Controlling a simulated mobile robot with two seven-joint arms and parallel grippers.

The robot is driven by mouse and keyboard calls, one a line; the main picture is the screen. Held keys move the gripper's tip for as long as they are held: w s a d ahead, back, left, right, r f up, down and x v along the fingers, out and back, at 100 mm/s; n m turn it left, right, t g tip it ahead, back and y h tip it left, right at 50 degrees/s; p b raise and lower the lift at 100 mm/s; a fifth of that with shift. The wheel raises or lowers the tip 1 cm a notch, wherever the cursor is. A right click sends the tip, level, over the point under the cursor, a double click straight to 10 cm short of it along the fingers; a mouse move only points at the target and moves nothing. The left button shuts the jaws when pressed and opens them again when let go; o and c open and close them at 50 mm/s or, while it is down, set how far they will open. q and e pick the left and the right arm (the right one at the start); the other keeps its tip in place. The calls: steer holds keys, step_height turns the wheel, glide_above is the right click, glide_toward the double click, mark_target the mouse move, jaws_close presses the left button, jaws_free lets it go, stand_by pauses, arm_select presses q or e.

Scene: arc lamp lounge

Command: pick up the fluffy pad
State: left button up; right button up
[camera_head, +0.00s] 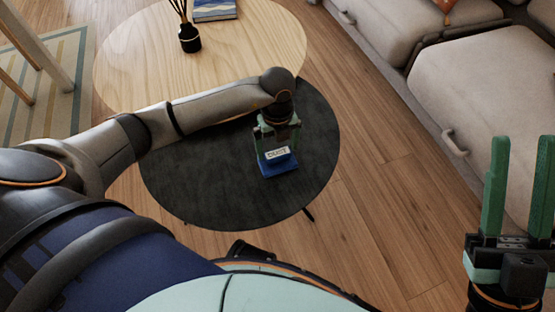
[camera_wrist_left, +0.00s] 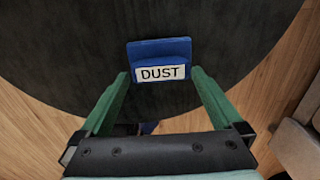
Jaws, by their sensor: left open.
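The fluffy pad is a blue block (camera_head: 282,167) with a white label reading "DUST". It lies on the round black table (camera_head: 200,185), near its right side. It also shows in the left wrist view (camera_wrist_left: 160,48). My left gripper (camera_head: 277,146) is open, with its green fingers reaching down at the pad. In the left wrist view the fingertips (camera_wrist_left: 160,73) stand on either side of the pad's near part, with small gaps. I cannot tell how high they are above the tabletop. My right gripper (camera_head: 523,140) is open and empty, far to the right over the floor and sofa edge.
A round light wood table (camera_head: 140,70) adjoins the black one, with a dark reed diffuser (camera_head: 190,38) and a blue book (camera_head: 214,10) on it. A beige sofa (camera_head: 470,90) stands at right. Wood floor (camera_head: 370,200) lies open between. The rest of the black tabletop looks bare.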

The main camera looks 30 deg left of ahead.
mark_target(277, 153)
arm_select(q)
step_height(277, 153, down, 3)
steer(key=shift+f+b, duration=0.2)
steer(key=shift+b, duration=0.4)
steer(key=shift+r, duration=0.1)
steer(key=c, duration=1)
